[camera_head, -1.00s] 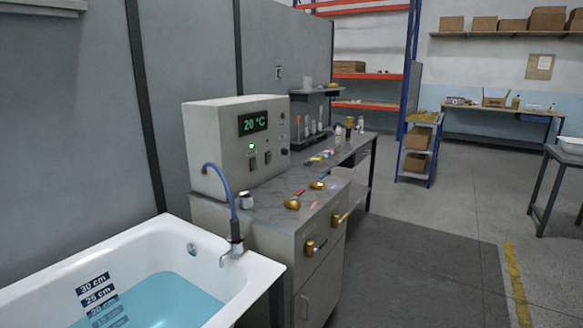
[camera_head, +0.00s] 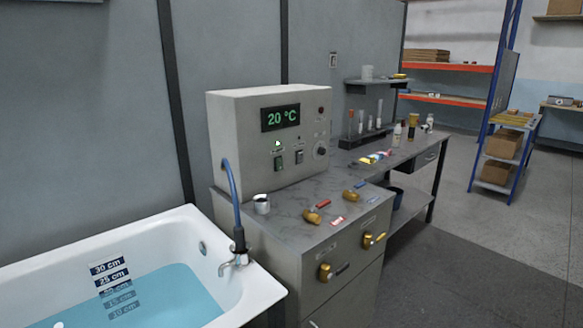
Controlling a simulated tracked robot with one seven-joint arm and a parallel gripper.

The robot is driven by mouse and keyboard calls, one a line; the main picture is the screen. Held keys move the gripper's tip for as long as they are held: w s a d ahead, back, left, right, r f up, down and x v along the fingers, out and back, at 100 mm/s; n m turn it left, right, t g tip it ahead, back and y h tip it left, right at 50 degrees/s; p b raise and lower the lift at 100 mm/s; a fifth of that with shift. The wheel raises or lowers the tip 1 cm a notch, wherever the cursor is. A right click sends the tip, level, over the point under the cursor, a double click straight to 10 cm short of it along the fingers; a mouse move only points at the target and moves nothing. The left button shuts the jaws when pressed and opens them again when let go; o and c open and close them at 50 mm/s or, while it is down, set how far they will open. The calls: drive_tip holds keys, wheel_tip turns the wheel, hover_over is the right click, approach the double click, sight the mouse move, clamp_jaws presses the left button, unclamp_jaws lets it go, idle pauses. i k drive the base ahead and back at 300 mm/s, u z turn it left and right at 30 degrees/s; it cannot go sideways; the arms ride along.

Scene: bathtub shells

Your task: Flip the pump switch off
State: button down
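The control box (camera_head: 268,135) stands on the grey counter with a green display reading 20 °C. A round dark knob (camera_head: 321,151) is further right. My gripper is not in view.
A white bathtub (camera_head: 262,290) with blue water stands at front left, a tap (camera_head: 235,262) and blue hose at its rim. Brass valves (camera_head: 312,216) lie on the counter (camera_head: 290,205). Bottles (camera_head: 397,134) stand further back. The dark floor (camera_head: 430,270) at right is clear.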

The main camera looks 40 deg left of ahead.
sight(279, 162)
drive_tip(key=u, duration=0.35)
drive_tip(key=i, duration=0.9)
drive_tip(key=u, duration=0.95)
drive_tip(key=i, duration=0.5)
drive_tip(key=u, duration=0.35)
drive_tip(key=k, duration=0.9)
drive_tip(key=u, duration=0.15)
drive_tip(key=i, duration=0.9)
drive_tip(key=z, duration=0.1)
